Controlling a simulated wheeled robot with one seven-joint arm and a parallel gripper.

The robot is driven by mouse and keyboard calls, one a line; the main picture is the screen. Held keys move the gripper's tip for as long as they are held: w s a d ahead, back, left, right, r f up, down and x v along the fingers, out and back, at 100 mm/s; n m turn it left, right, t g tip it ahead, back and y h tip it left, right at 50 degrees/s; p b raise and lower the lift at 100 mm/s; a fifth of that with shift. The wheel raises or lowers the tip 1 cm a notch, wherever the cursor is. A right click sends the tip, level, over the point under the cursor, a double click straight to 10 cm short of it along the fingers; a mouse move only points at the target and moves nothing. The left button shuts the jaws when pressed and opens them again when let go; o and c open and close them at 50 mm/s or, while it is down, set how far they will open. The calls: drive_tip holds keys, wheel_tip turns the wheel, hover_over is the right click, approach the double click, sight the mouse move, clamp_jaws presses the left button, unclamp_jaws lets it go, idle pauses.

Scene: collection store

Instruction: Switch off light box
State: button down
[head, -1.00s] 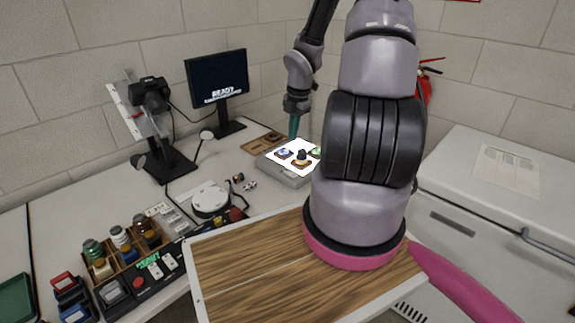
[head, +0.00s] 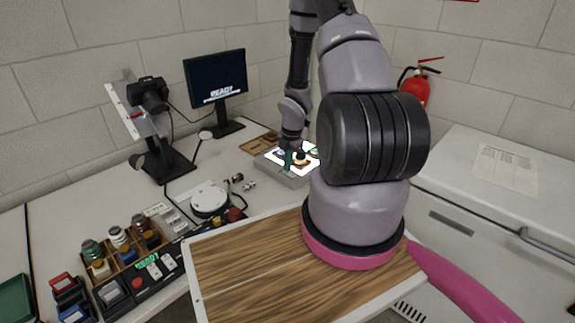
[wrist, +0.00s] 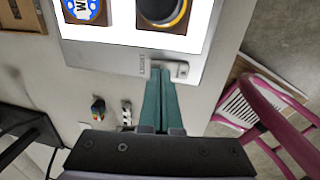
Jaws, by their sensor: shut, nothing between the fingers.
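The light box (head: 288,178) is a low grey case with a bright white lit top, on the table at the back, partly hidden behind my arm. In the wrist view its grey front edge (wrist: 100,52) carries printed letters and a small pale switch (wrist: 182,71). My gripper (wrist: 163,82) has green fingers, shut together and empty. In the picture their tips are over the front edge, just left of and below the switch; I cannot tell whether they touch it. In the head view my gripper (head: 289,160) is low at the box.
On the lit top stand a blue badge (wrist: 84,8) and a dark round piece with a yellow ring (wrist: 162,10), on brown bases. A monitor (head: 216,78), a camera stand (head: 160,125), a white round device (head: 209,198) and a wooden bottle rack (head: 125,255) stand to the left.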

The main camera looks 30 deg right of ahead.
drive_tip(key=shift+f, duration=0.2)
drive_tip(key=shift+w+f+g, duration=0.1)
drive_tip(key=shift+f+g, duration=0.1)
drive_tip(key=shift+g, duration=0.1)
idle(0.4)
drive_tip(key=shift+s+d+r, duration=0.15)
drive_tip(key=shift+s+d, duration=0.1)
drive_tip(key=shift+s, duration=0.55)
drive_tip(key=shift+r, duration=0.1)
